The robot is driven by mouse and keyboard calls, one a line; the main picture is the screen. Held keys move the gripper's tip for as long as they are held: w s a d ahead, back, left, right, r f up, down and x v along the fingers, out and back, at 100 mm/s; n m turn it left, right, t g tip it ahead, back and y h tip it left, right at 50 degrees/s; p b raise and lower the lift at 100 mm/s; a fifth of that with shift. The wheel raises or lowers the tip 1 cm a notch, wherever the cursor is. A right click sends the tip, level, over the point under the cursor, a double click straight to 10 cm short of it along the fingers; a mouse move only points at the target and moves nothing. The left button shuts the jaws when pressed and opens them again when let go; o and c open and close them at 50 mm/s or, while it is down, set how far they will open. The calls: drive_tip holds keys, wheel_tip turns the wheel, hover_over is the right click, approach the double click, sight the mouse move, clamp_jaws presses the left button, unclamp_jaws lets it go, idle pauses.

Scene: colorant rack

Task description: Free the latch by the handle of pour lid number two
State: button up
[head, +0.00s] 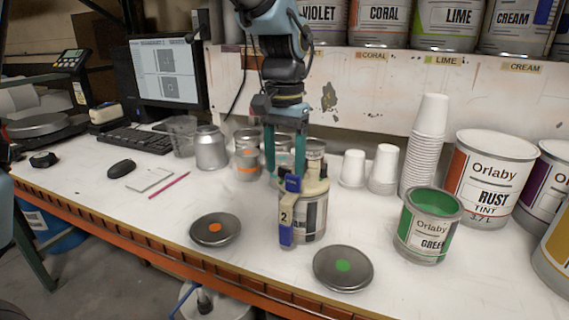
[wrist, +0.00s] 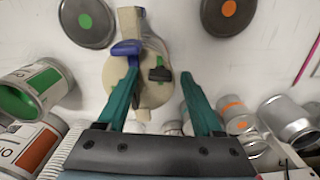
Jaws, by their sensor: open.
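Pour lid number two (head: 316,186) is a cream lid on a small paint can (head: 313,215) near the table's middle; the lid also shows in the wrist view (wrist: 150,95). Its handle (head: 286,217) hangs down the front side with a "2" label and blue at its lower end. A blue latch piece (head: 293,184) sits at the handle's top; in the wrist view the blue piece (wrist: 127,48) crosses the handle's base. My gripper (head: 286,172) is open and points down over the lid. In the wrist view its left fingertip is close to the blue piece; contact is unclear.
Two round lids, orange-dotted (head: 215,229) and green-dotted (head: 343,268), lie in front. An open green can (head: 428,225) and stacked white cups (head: 424,150) stand right. Metal cans (head: 211,148) stand behind left. The front table edge is clear.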

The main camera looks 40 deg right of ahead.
sight(284, 168)
wheel_tip(284, 168, up, 11)
drive_tip(key=b, duration=0.1)
drive_tip(key=shift+f+b, duration=0.2)
drive_tip(key=shift+b, duration=0.1)
idle(0.4)
drive_tip(key=w+a+f+n, duration=0.3)
drive_tip(key=w+a+f, duration=0.3)
drive_tip(key=a, duration=0.3)
drive_tip(key=w+a+f+n, duration=0.3)
drive_tip(key=w+a+f, duration=0.25)
drive_tip(key=a, duration=0.45)
drive_tip(key=s+a+f+n, duration=0.1)
drive_tip(key=a+f+n, duration=0.2)
drive_tip(key=a, duration=0.6)
drive_tip(key=s+a+f+n+t, duration=0.1)
drive_tip(key=a+f+n, duration=0.2)
drive_tip(key=a+f, duration=0.3)
drive_tip(key=a, duration=0.4)
drive_tip(key=shift+s+t, duration=0.25)
drive_tip(key=shift+t, duration=0.05)
